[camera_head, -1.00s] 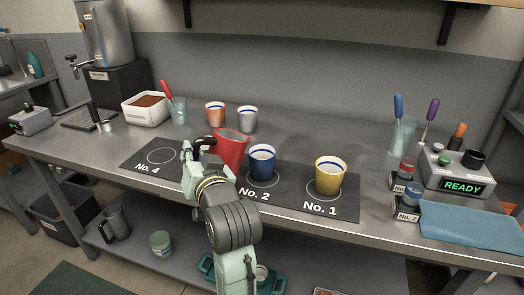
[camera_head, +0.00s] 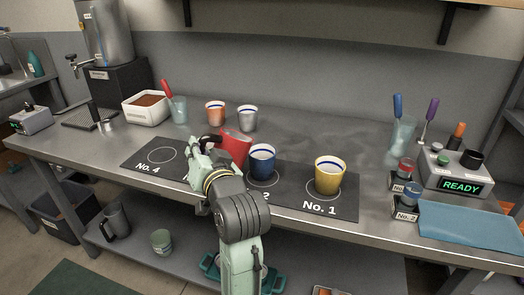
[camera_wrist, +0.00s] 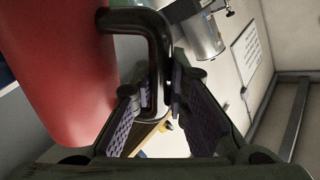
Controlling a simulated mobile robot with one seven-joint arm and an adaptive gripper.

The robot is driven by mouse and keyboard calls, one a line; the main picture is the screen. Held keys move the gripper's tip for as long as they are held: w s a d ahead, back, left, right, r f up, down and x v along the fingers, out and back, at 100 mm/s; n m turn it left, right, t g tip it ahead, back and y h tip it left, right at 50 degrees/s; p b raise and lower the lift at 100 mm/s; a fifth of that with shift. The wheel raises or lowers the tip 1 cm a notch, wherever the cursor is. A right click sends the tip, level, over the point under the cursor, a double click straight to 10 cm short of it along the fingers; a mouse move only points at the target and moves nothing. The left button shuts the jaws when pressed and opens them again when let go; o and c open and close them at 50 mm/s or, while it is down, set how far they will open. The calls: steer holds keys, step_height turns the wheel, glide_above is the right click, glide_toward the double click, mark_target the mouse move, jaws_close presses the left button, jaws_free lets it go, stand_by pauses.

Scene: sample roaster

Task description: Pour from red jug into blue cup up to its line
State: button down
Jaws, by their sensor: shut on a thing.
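The red jug (camera_head: 235,147) is held by its dark handle (camera_wrist: 160,62) just left of the blue cup (camera_head: 262,160). In the head view the jug leans slightly, and its rim is near the cup's left side. The blue cup stands upright on the No. 2 spot of the dark mat. My gripper (camera_head: 205,150) is shut on the handle; its two padded fingers (camera_wrist: 160,115) press it from both sides in the wrist view, with the red jug body (camera_wrist: 60,70) at left. I cannot see any stream, the cup's fill level or its line clearly.
A yellow cup (camera_head: 329,176) stands right on No. 1. The No. 4 spot (camera_head: 162,156) is bare. Orange (camera_head: 215,113) and silver (camera_head: 247,118) cups stand behind. A READY device (camera_head: 455,177) and a blue cloth (camera_head: 470,226) are at right.

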mark_target(211, 136)
steer(key=shift+w+d+r+m+p, duration=0.4)
steer(key=shift+w+d+m, duration=0.1)
steer(key=shift+d+m, duration=0.15)
stand_by(1.7)
steer(key=shift+w+d+r+m+p, duration=0.3)
steer(key=shift+r+m+p, duration=0.1)
steer(key=shift+r+p, duration=0.2)
steer(key=shift+w+d+r+m+p, duration=0.15)
steer(key=shift+d+r+m+p, duration=0.15)
steer(key=shift+r+p, duration=0.25)
stand_by(2.8)
steer(key=shift+w+d+m+g, duration=0.1)
steer(key=shift+d+m+g, duration=0.05)
steer(key=shift+m+g, duration=0.15)
stand_by(1.4)
